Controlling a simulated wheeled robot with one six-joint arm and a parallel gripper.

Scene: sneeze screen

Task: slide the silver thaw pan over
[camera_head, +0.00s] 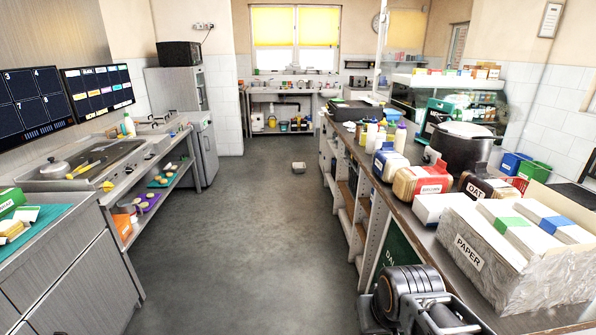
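I cannot pick out a silver thaw pan for certain. A round silver lidded pan (55,168) sits on the flat griddle (92,160) at the left, with yellow-handled tongs beside it. Whether it is the thaw pan I cannot tell. A dark ribbed and grey part of my arm (412,290) shows at the bottom right, beside the right counter. The fingers of my gripper do not show.
The right counter is crowded with a paper box (505,260), bread-like packs, bottles and a large black pot (460,147). A sink unit (280,97) stands under the window.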

